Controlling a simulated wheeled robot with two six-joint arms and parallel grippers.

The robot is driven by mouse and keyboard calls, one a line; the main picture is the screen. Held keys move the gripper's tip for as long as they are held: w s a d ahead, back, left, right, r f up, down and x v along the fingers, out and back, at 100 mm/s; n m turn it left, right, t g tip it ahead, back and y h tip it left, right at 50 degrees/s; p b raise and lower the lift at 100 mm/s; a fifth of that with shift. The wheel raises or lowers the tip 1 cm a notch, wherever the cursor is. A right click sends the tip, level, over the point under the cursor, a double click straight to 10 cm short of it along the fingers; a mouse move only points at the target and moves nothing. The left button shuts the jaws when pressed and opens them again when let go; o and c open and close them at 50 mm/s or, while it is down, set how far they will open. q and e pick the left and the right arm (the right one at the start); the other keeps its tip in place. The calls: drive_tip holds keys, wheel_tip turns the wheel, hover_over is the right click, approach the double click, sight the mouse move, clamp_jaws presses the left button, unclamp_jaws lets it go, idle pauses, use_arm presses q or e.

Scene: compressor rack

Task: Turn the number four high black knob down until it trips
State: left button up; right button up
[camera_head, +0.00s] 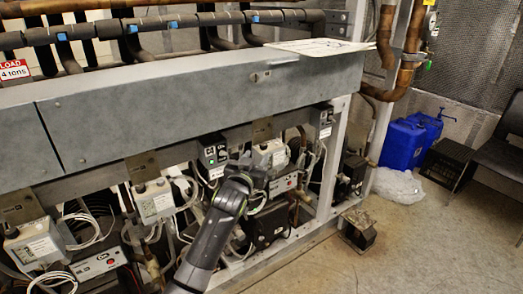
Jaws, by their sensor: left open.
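My left gripper (256,179) is in front of the rack, at the upper end of my dark arm, just below a pale control box (268,153). It is open; its fingers are small and dark against the equipment. A dark control box (211,153) with a green light is just left of it. Another dark control box (322,119) hangs farther right. I cannot make out the number four high black knob; it is too small or hidden by the gripper. I cannot tell whether the gripper touches anything. My right gripper is not in view.
A long grey metal beam (190,100) crosses above the boxes. Pale boxes with loose cables (155,203) crowd the left. A rack post (334,155) stands right of the gripper. Blue containers (403,145) and a chair (500,150) are at right; the floor (400,245) is mostly clear.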

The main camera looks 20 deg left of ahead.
sight(263, 147)
use_arm(q)
drive_tip(key=shift+w+b, duration=0.3)
drive_tip(key=shift+w, duration=2.7)
drive_tip(key=shift+c, duration=0.2)
clamp_jaws()
